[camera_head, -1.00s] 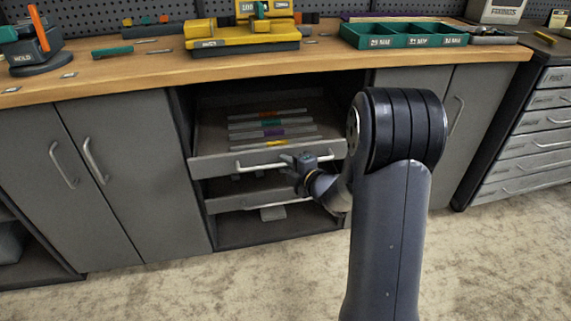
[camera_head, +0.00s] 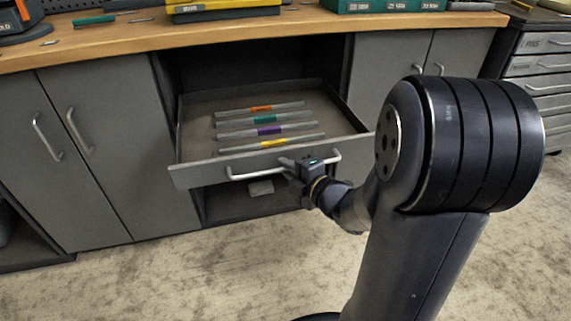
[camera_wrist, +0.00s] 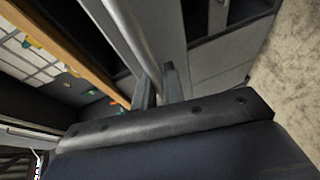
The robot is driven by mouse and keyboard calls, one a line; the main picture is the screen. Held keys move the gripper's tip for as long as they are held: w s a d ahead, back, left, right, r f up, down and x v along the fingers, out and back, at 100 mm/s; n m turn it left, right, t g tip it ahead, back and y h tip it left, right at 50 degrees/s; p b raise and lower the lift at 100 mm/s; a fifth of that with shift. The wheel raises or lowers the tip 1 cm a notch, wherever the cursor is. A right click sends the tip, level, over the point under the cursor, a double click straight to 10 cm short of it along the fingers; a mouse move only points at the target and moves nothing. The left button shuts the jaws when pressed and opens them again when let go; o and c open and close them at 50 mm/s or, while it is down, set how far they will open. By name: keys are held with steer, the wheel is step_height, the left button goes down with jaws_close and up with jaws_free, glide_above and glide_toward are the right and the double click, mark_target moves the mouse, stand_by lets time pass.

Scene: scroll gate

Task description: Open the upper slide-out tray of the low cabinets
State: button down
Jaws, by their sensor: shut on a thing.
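The upper slide-out tray (camera_head: 195,172) of the low cabinets is drawn well out from its bay below the worktop. Several flat strips with orange, teal, purple and yellow marks lie in it. A pale bar handle (camera_head: 250,173) runs along its front. My gripper (camera_head: 296,164) is shut on this handle, right of its middle. In the wrist view the fingers (camera_wrist: 158,92) close around the bar handle (camera_wrist: 132,35); the exact contact is partly hidden. The lower tray is mostly hidden beneath the upper one.
Closed grey cabinet doors (camera_head: 95,160) with handles stand left of the bay. More doors (camera_head: 390,70) are behind my arm at right. The wooden worktop (camera_head: 300,22) carries yellow and green items. A drawer unit (camera_head: 535,85) stands far right. The carpet (camera_head: 180,270) in front is clear.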

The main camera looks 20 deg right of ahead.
stand_by(0.3)
steer(key=c, duration=1.8)
jaws_free()
steer(key=shift+o, duration=0.2)
steer(key=p+v, duration=0.3)
steer(key=v, duration=0.8)
steer(key=shift+w+a, duration=0.1)
steer(key=shift+w, duration=0.1)
